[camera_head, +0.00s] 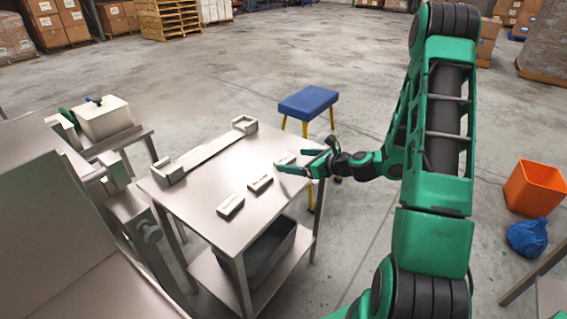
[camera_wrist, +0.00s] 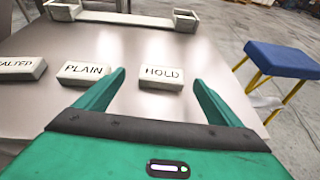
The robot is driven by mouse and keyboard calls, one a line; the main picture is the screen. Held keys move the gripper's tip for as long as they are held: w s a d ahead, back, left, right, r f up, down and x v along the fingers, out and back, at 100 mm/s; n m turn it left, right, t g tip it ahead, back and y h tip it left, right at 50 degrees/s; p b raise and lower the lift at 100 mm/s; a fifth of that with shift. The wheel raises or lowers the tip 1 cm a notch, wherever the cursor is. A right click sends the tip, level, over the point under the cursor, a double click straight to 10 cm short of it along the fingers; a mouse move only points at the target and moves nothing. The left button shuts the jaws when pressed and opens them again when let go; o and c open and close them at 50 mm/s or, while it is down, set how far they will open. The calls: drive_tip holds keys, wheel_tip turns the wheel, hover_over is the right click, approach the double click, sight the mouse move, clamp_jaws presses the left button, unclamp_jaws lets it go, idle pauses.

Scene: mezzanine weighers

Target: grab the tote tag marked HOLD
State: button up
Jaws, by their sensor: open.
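The HOLD tag (camera_wrist: 161,77) is a pale block with dark lettering, lying flat on the metal table (camera_head: 205,190). In the wrist view it sits between and ahead of my open green fingers (camera_wrist: 158,88), and I see no contact. In the head view the three tags stand in a row, and my gripper (camera_head: 290,169) is at the HOLD tag (camera_head: 285,158), at the table's right side.
A long pale rack (camera_head: 210,152) with raised ends lies along the table's far side. A blue stool (camera_head: 308,102) with yellow legs stands beyond the table. A grey bin (camera_head: 268,250) sits on the lower shelf. An orange bin (camera_head: 534,188) and blue bag (camera_head: 527,237) are on the floor at right.

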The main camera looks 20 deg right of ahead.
sight(286, 159)
drive_tip(key=shift+d+x, duration=0.15)
drive_tip(key=shift+x, duration=1.05)
drive_tip(key=shift+d+x, duration=0.2)
drive_tip(key=shift+x, duration=0.95)
drive_tip(key=shift+f, duration=0.15)
drive_tip(key=c, duration=1.1)
drive_tip(key=shift+c, duration=0.2)
